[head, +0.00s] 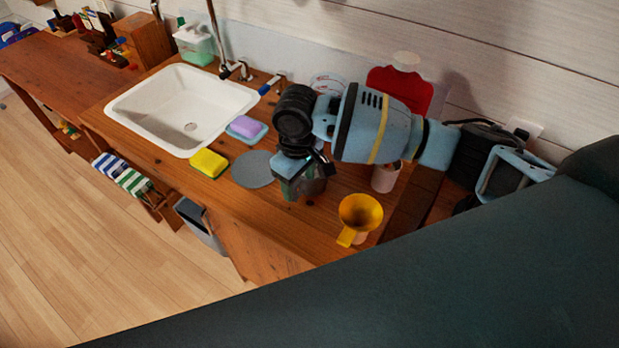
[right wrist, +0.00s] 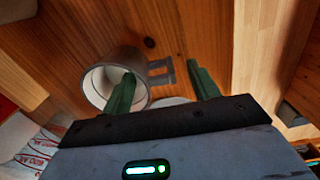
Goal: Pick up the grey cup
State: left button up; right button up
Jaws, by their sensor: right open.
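The grey cup (right wrist: 98,88) shows in the right wrist view, left of centre, with its round open mouth facing the camera and its handle (right wrist: 160,73) pointing right. My right gripper (right wrist: 162,74) is open and empty. Its left green finger overlaps the cup's rim in the picture and its right finger is beyond the handle, so the handle appears between them. I cannot tell whether a finger touches the cup. In the head view my right gripper (head: 302,188) hangs low over the wooden counter and largely hides the cup. My left gripper is not in view.
On the counter (head: 232,203) are a yellow funnel (head: 361,212), a pale pink cup (head: 385,178), a flat grey disc (head: 253,170), a yellow sponge (head: 209,163) and a purple soap (head: 246,126). A white sink (head: 180,108) is at left. A red object (head: 400,88) stands by the wall.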

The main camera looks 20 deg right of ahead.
jog(key=f, duration=0.4)
jog(key=shift+w+f, duration=0.2)
jog(key=shift+a, duration=0.1)
jog(key=c, duration=1.2)
